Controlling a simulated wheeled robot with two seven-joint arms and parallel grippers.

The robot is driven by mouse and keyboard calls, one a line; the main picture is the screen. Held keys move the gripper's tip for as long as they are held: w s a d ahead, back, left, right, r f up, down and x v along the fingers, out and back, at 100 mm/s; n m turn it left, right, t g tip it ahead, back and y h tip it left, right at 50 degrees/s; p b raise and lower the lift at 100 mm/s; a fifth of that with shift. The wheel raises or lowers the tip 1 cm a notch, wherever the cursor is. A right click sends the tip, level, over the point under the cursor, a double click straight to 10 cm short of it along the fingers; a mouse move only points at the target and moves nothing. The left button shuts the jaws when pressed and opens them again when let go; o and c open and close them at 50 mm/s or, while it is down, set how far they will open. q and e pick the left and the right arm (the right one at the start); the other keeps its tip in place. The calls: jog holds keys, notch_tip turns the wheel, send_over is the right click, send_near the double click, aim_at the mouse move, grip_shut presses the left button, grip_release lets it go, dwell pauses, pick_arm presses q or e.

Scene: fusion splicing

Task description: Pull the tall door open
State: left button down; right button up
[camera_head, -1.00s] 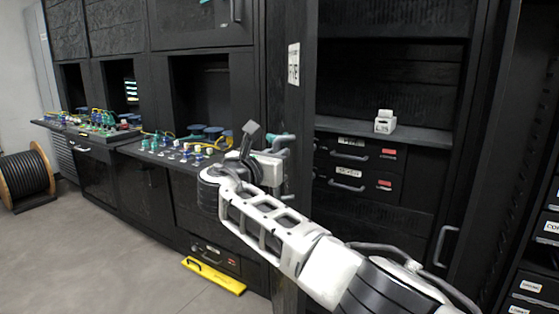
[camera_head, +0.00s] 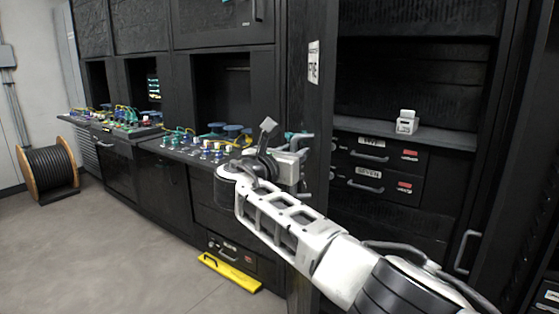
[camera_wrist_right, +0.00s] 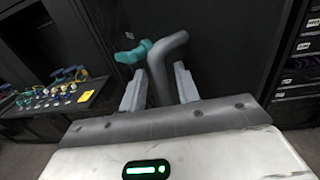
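The tall black door (camera_head: 308,110) stands ajar in the middle of the head view, with a white label near its top and its edge towards me. The dark cabinet interior shows to its right. My right gripper (camera_head: 296,152) is at the door's face, at handle height. In the right wrist view, a grey bent door handle (camera_wrist_right: 159,75) stands between the two fingers of my right gripper (camera_wrist_right: 158,88), which sit close on both sides of it. A teal part (camera_wrist_right: 133,52) shows beside the handle. My left gripper is not in view.
A shelf with a small white device (camera_head: 407,122) and labelled drawers (camera_head: 367,170) are right of the door. A console (camera_head: 205,146) with colored connectors is to the left. A yellow bar (camera_head: 229,273) lies on the floor. A cable spool (camera_head: 48,172) stands far left; the floor between is clear.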

jog(key=b+v, duration=0.1)
jog(key=v, duration=1.4)
jog(key=shift+s, duration=0.35)
